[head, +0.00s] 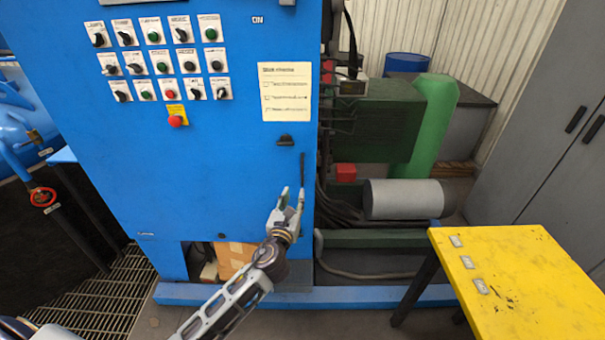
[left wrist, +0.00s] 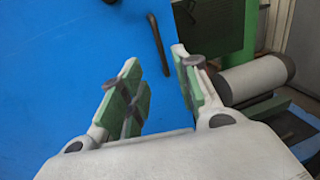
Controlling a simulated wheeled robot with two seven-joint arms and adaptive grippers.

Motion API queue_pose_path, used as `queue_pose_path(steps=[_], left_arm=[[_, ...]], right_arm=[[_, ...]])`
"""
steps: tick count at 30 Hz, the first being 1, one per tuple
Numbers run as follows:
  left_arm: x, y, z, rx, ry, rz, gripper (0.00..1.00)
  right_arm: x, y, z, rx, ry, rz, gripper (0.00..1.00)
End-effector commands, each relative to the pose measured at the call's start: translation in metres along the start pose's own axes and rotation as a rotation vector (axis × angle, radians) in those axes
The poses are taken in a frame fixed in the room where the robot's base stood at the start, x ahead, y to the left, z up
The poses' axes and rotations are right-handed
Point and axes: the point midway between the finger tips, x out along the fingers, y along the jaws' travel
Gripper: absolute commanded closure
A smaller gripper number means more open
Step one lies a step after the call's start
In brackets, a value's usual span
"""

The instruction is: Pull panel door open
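The blue panel door (head: 225,170) fills the left and middle of the head view and looks shut. A thin dark upright handle (head: 302,168) sits near its right edge, and a black latch (head: 285,140) is just above and left of it. My left gripper (head: 293,193) is open and empty just below the handle, fingers pointing up. In the left wrist view, the handle (left wrist: 158,45) shows beyond and between the spread fingertips (left wrist: 156,60), apart from both pads. My right gripper is not in view.
Switches and a red stop button (head: 175,121) are on the panel's upper part. A yellow table (head: 520,275) stands at the lower right. A grey cylinder (head: 403,198) and green machinery (head: 375,120) lie right of the panel. A blue base rail (head: 350,296) runs along the floor.

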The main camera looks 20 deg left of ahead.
Motion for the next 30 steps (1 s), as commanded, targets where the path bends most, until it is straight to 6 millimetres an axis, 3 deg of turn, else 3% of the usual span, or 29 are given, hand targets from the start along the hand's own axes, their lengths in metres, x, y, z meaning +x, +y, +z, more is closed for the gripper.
queue_pose_path(steps=[17, 30], left_arm=[[0.003, 0.0, 0.0, 0.014, 0.0, 0.0, 0.68], [0.036, 0.0, 0.001, 0.013, -0.001, 0.0, 0.68]], right_arm=[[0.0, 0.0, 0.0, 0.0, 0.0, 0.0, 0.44], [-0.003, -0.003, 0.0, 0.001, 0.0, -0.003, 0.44]])
